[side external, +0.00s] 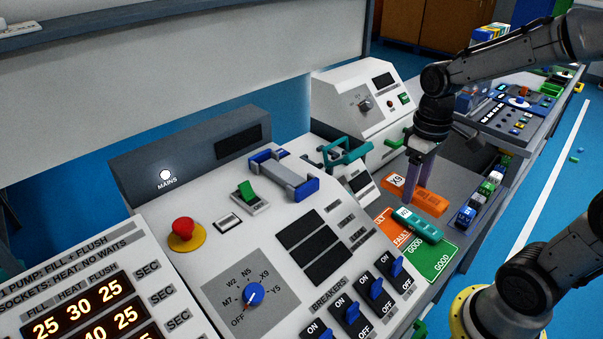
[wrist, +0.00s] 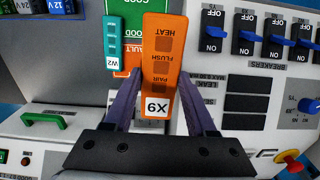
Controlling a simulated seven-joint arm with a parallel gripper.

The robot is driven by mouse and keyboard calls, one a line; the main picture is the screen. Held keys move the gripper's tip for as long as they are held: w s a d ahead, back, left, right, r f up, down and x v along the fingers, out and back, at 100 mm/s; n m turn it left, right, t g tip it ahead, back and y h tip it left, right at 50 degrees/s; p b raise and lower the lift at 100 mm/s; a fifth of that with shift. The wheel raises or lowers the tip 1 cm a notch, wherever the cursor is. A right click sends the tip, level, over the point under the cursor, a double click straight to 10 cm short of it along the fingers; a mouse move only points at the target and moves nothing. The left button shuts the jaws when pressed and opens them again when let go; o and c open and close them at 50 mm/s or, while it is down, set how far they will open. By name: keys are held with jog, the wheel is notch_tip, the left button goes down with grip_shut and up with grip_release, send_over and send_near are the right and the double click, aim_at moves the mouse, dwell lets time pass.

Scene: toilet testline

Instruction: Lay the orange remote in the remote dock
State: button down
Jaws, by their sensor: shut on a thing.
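The orange remote (side external: 430,201) has a white label reading X9 and is between the purple fingers of my gripper (side external: 418,178) in the side external view. In the wrist view the fingers of my gripper (wrist: 160,82) close on both long sides of the orange remote (wrist: 163,45), with the X9 end nearest the camera. I cannot tell for sure how far it is above the grey bench. A grey cradle with blue ends (side external: 285,174), which looks like the remote dock, sits on the sloped white console, left of my gripper. It appears empty.
A teal handle (side external: 345,151) stands between the cradle and my gripper. Blue breaker switches (side external: 375,289) and a red button (side external: 184,228) stick up from the console.

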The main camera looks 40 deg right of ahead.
jog(key=w+a+r, duration=1.2)
jog(key=r, duration=0.2)
send_over(282, 171)
jog(key=s, duration=0.2)
jog(key=f, duration=0.8)
jog(key=shift+w+f, duration=0.25)
jog(key=shift+f, duration=0.15)
jog(key=shift+w+f, duration=0.3)
jog(key=shift+f, duration=0.1)
jog(key=shift+w+f, duration=0.2)
jog(key=shift+f, duration=0.8)
jog(key=shift+w+f, duration=0.15)
jog(key=shift+f, duration=0.8)
jog(key=shift+f, duration=0.15)
jog(key=shift+c, duration=1)
grip_release()
